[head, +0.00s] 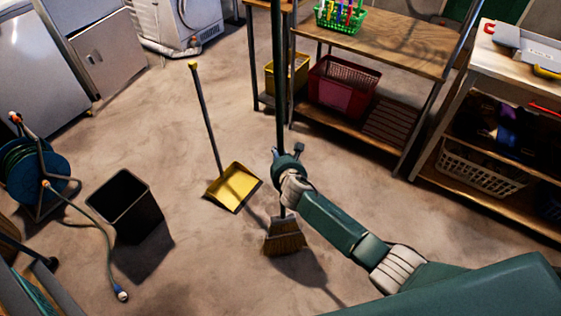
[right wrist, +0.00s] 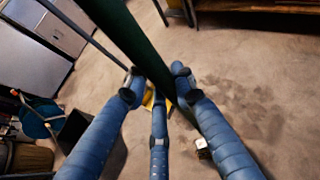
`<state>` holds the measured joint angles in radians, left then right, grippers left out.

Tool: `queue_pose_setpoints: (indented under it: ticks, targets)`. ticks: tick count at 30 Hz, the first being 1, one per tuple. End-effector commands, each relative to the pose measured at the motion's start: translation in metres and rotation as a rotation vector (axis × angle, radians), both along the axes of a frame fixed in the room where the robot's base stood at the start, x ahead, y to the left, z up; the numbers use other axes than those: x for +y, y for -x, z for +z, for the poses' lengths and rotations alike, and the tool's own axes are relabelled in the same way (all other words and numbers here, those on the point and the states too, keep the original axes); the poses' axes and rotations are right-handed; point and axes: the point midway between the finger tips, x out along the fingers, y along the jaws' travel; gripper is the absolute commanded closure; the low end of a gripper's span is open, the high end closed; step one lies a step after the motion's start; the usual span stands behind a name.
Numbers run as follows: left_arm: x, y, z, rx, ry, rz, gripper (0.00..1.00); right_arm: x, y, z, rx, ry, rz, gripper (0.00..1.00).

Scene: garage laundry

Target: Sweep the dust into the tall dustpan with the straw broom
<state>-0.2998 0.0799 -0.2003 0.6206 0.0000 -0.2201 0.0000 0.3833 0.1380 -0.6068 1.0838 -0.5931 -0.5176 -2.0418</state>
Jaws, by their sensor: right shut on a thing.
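The straw broom (head: 285,236) is upright, its dark handle rising past the top of the head view. My right gripper (head: 284,155) is shut on this handle. In the right wrist view the handle (right wrist: 140,50) runs between the fingers of my right gripper (right wrist: 155,84). The broom's bristles are at or just above the floor. The tall yellow dustpan (head: 233,188) stands on the floor just left of the broom, its long handle leaning up and left. Dark dust-like patches (right wrist: 245,105) lie on the floor in the right wrist view. My left gripper is out of view.
A black bin (head: 125,205) and a hose reel (head: 35,175) with a loose hose stand at the left. A wooden shelf (head: 400,45) with baskets and a workbench (head: 525,65) bound the right. Bare concrete floor lies around the dustpan.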

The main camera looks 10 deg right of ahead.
Motion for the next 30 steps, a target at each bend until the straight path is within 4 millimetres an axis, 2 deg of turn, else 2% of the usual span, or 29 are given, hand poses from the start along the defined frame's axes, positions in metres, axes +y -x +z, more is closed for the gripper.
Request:
queue_pose_setpoints:
  ticks: [9, 16, 19, 22, 25, 30]
  targets:
    - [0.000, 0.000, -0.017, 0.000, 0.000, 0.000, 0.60, 0.001, -0.038, 0.000, -0.006, -0.001, 0.002, 1.00]
    - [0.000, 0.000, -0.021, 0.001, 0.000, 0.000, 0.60, 0.001, -0.050, 0.001, -0.006, -0.001, 0.002, 1.00]
    - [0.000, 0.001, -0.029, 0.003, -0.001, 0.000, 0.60, 0.001, -0.062, 0.000, -0.007, 0.000, 0.001, 1.00]
    - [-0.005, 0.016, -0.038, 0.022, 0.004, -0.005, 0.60, 0.001, -0.075, -0.001, -0.007, 0.000, 0.001, 1.00]
    - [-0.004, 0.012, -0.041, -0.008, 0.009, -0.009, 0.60, 0.001, -0.085, 0.000, -0.006, -0.001, 0.002, 1.00]
    - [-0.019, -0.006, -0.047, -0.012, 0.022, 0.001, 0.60, 0.001, -0.092, 0.000, -0.006, -0.001, 0.002, 1.00]
